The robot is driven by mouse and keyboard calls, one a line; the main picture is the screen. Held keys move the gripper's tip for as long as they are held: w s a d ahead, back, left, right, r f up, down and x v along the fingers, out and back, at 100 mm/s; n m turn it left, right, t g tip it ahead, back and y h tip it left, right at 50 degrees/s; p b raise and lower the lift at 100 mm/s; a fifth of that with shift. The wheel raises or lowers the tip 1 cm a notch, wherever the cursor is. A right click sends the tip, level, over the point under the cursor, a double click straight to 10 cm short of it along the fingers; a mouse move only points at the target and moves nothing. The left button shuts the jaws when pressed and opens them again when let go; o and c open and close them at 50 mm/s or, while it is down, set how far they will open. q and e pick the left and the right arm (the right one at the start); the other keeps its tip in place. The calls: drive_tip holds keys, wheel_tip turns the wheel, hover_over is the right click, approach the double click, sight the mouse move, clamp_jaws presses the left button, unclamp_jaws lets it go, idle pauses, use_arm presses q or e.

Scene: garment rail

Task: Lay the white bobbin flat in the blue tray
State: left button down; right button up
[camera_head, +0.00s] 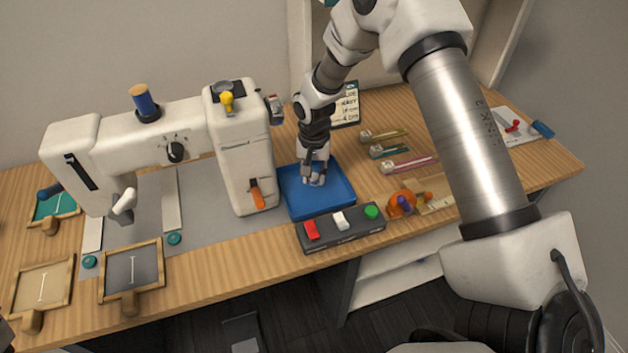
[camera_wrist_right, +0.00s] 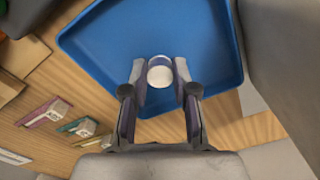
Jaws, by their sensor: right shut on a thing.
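The blue tray (camera_head: 338,203) lies on the table to the right of the sewing machine, and it fills the upper part of the right wrist view (camera_wrist_right: 100,45). My right gripper (camera_head: 314,180) reaches down over the tray from above. In the right wrist view its fingers (camera_wrist_right: 160,80) are shut on the white bobbin (camera_wrist_right: 160,73), whose round white face shows between the fingertips. The bobbin is over the tray's floor; I cannot tell if it touches it. My left gripper is not in view.
A white sewing machine (camera_head: 240,150) stands close to the tray's left. A dark box with red, white and green buttons (camera_head: 341,227) sits in front. Coloured strips (camera_head: 408,163) and an orange object (camera_head: 402,202) lie to the right. A small board (camera_head: 345,105) stands behind.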

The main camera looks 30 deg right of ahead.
sight(314, 179)
drive_tip(key=shift+f, duration=1.15)
drive_tip(key=shift+s+f, duration=0.1)
drive_tip(key=o, duration=0.8)
wheel_tip(314, 179, up, 12)
drive_tip(key=shift+a+r+b, duration=0.1)
drive_tip(key=shift+r+b, duration=0.05)
drive_tip(key=shift+b, duration=0.25)
